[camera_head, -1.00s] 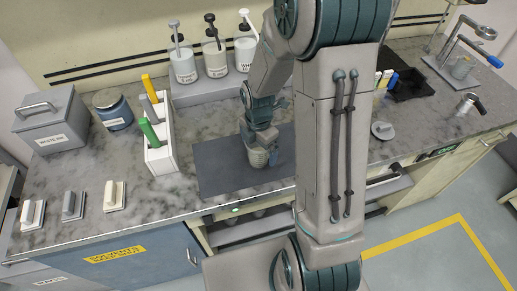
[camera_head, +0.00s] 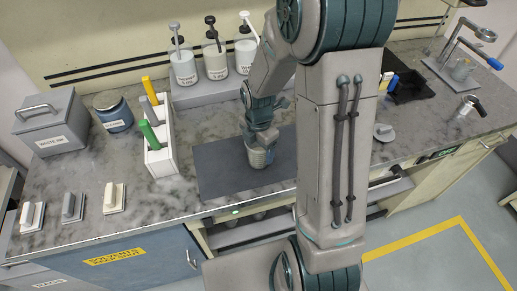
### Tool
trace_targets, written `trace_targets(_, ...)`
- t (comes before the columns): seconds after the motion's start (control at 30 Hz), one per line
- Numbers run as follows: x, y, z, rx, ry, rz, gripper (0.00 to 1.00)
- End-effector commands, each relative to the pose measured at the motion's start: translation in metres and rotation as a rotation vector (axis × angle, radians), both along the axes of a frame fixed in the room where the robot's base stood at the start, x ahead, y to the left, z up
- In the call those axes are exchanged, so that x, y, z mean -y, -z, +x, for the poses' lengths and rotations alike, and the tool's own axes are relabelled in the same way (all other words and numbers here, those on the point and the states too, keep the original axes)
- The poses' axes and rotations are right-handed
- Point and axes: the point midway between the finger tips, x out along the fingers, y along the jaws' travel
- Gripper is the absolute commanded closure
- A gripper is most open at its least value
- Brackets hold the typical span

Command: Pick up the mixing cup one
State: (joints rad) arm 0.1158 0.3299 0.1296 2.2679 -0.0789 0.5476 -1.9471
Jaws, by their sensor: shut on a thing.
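The mixing cup (camera_head: 258,158) is a small pale grey cup over the dark mat (camera_head: 215,172) near the counter's front edge. My gripper (camera_head: 261,146) points down at the cup and is shut on it at its upper part. The fingertips are small and partly hidden by the wrist. The cup looks upright. I cannot tell whether its base touches the mat or is just above it.
Several pump bottles (camera_head: 216,62) stand on a grey riser behind the mat. A white holder (camera_head: 159,160) with coloured handles stands to the left. Beyond it are a blue jar (camera_head: 114,112) and a waste ink box (camera_head: 52,124). The mat's left part is clear.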

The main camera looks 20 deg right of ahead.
Motion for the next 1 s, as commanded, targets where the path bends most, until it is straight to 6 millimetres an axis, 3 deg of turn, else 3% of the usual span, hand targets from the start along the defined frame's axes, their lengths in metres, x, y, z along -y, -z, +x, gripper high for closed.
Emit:
trace_targets(0.23,0.004,-0.033,0.000,0.007,0.003,-0.002,0.50)
trace_targets(0.63,0.086,-0.083,-0.028,0.003,0.005,-0.002,0.50)
trace_targets(0.8,0.104,-0.095,-0.034,0.002,0.002,-0.001,0.50)
trace_targets(1.0,0.111,-0.100,-0.037,0.000,0.000,-0.001,0.50)
